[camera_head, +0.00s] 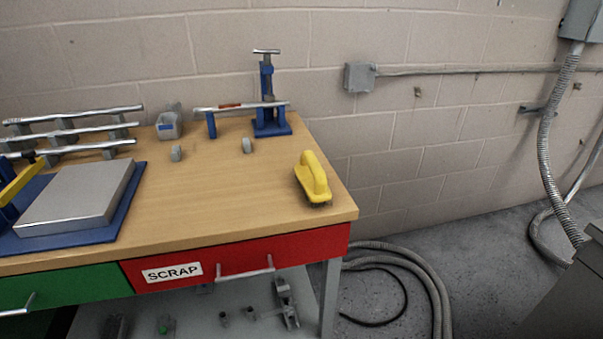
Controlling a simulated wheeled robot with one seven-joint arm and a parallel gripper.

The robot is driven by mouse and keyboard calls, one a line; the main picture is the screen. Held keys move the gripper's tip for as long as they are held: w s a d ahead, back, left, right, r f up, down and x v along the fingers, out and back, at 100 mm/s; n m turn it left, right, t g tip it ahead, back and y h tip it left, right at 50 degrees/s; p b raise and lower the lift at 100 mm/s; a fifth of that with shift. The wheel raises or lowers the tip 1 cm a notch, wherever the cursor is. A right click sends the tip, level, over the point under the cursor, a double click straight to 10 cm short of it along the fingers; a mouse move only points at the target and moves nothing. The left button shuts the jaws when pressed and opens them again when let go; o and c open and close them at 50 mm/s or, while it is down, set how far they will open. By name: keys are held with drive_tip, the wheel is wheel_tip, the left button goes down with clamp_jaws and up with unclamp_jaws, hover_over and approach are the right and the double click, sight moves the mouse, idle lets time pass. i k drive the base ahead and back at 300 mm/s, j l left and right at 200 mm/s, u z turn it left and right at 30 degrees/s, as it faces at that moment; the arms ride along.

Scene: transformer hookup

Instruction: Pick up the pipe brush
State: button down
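A yellow brush (313,178) with a raised handle and dark bristles lies on the wooden workbench (215,205), near its right front corner. It is the only brush I can make out, so I take it as the pipe brush. Nothing touches it, and its handle faces up. My gripper is not in view.
A blue pipe vise (269,105) holds a pipe (232,107) at the back. A grey plate (80,195) lies left. A red drawer (235,258) is below. Hoses (420,270) lie on the floor.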

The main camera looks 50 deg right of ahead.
sight(308, 171)
drive_tip(key=z, duration=1.25)
